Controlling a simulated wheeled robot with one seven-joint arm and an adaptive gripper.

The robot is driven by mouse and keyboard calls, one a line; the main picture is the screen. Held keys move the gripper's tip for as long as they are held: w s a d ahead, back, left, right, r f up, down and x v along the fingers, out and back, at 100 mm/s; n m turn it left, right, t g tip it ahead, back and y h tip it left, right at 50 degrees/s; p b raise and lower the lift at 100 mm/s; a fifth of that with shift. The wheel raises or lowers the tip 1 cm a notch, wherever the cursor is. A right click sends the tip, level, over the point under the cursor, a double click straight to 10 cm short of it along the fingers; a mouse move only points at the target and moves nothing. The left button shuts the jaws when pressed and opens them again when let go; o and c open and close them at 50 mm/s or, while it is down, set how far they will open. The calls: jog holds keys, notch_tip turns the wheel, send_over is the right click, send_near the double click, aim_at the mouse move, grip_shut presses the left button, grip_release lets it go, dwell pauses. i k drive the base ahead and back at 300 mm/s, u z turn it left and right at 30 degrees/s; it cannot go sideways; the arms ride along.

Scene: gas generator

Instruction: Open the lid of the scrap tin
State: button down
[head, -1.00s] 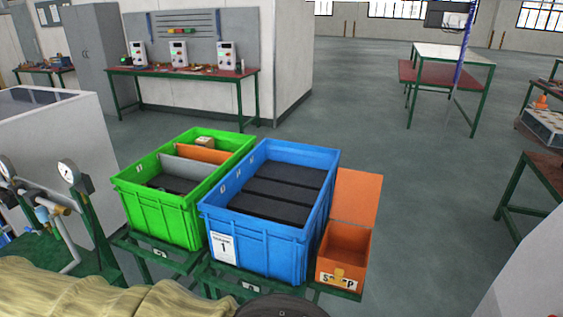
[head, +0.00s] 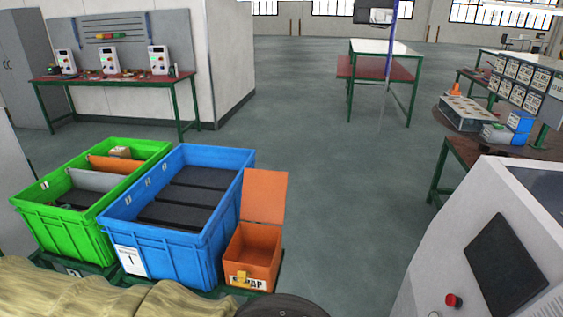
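The scrap tin (head: 252,249) is a small orange box at the right end of the row of containers, low in the head view. Its lid (head: 264,195) is raised, standing nearly upright at the back edge, so the inside of the tin shows. The front bears a partly covered "SCRAP" label and a yellow latch (head: 242,278). My gripper is not in view. A dark rounded shape at the bottom edge, just below the tin, is cut off and cannot be made out.
A blue crate (head: 128,236) with dark inserts stands directly left of the tin, and a green divided crate (head: 66,236) left of that. A grey machine (head: 438,262) with a red button stands at right. Open floor (head: 330,200) lies behind and right of the tin.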

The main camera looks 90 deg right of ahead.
aim_at(264, 195)
jog(key=z, duration=1.7)
